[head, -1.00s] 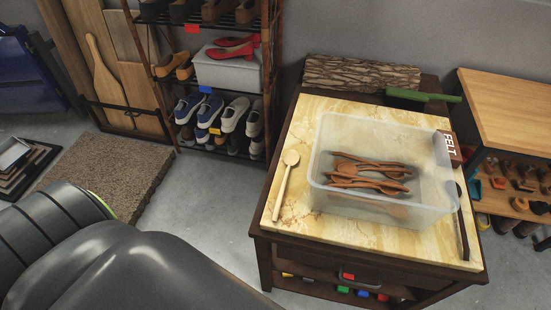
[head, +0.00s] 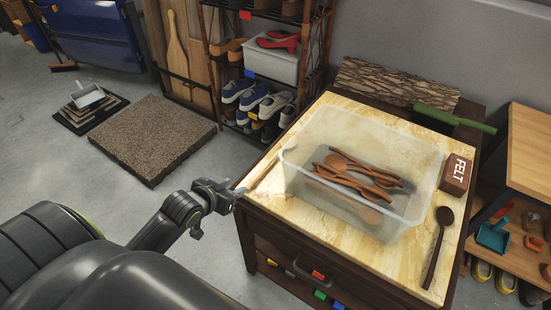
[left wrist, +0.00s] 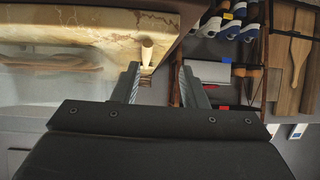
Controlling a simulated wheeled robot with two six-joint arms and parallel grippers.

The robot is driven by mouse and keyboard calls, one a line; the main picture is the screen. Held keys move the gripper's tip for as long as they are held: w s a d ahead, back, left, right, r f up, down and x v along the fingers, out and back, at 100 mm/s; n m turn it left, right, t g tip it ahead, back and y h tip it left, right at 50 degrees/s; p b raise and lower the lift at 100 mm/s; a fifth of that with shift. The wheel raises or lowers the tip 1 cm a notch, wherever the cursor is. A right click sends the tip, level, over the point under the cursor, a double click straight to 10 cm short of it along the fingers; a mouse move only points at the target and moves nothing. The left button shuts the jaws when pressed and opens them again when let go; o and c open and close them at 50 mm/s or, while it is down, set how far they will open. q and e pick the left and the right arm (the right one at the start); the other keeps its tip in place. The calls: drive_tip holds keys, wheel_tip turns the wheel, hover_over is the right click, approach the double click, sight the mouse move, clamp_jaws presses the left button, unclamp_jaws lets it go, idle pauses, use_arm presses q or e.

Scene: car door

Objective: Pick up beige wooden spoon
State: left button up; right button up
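The beige wooden spoon (left wrist: 147,50) shows in the left wrist view, foreshortened, near the tips of my left gripper (left wrist: 158,72). Its rounded end lies over the marbled tabletop, just inside the left finger in the picture. My left gripper (head: 234,190) is at the left edge of the table in the head view. Its fingers are apart with nothing held between them. My right gripper is not in view.
A clear plastic bin (head: 410,208) with several brown spoons stands on the marbled table (head: 330,238). A dark spoon (head: 438,245) and a brown FELT block (head: 456,175) lie to its right. A shoe rack (head: 262,85) stands behind.

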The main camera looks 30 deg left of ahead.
use_arm(q)
drive_tip(key=t+h, duration=0.1)
approach(270, 160)
drive_tip(key=w, duration=0.1)
drive_tip(key=w+f, duration=0.1)
drive_tip(key=w+b, duration=0.1)
drive_tip(key=shift+d+f+m, duration=0.25)
drive_tip(key=shift+d+m, duration=0.05)
drive_tip(key=shift+x, duration=3.25)
drive_tip(key=shift+a, duration=0.1)
clamp_jaws()
